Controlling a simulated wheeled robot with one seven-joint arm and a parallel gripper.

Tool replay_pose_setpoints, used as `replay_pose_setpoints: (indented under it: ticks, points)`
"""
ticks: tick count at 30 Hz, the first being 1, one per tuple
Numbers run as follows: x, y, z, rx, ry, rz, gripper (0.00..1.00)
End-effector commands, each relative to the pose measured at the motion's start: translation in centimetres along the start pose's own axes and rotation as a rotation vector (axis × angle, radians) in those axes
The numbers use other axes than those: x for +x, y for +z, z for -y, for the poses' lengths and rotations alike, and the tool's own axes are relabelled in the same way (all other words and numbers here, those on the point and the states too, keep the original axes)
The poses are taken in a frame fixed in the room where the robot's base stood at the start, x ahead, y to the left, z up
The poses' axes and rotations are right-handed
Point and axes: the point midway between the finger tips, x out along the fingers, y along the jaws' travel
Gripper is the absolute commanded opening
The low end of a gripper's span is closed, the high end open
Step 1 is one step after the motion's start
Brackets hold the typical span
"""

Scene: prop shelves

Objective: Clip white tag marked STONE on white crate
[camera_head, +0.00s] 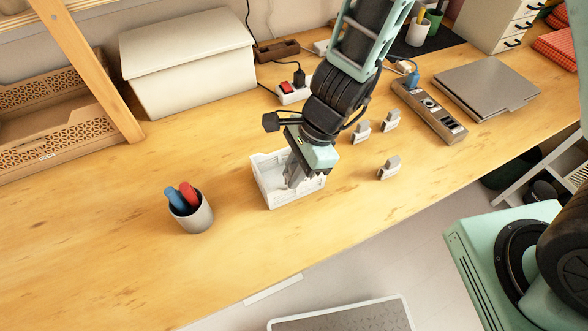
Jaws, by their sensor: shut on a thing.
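The white crate (272,193) is small and open-topped and stands on the wooden table near the middle of the head view. My gripper (293,180) points down at the crate, its fingers over the opening and close to the right part of the crate. It is shut on a small pale piece, apparently a tag, mostly hidden by the fingers; no lettering can be read. Three other pale clip tags stand to the right: one tag (361,133), one farther back (391,121), and one nearer the front (389,169). Their markings are too small to read.
A grey cup (192,214) with blue and red items stands left of the crate. A large white box (187,66) is at the back. A power strip (430,112) and a closed laptop (486,87) lie to the right. The table's front left is clear.

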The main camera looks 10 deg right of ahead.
Motion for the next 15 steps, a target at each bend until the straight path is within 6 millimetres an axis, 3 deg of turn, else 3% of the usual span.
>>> replay_pose_setpoints:
  ticks: [15]
  points:
    - [0.57,-0.22,0.0,0.0,0.0,0.0,0.0]
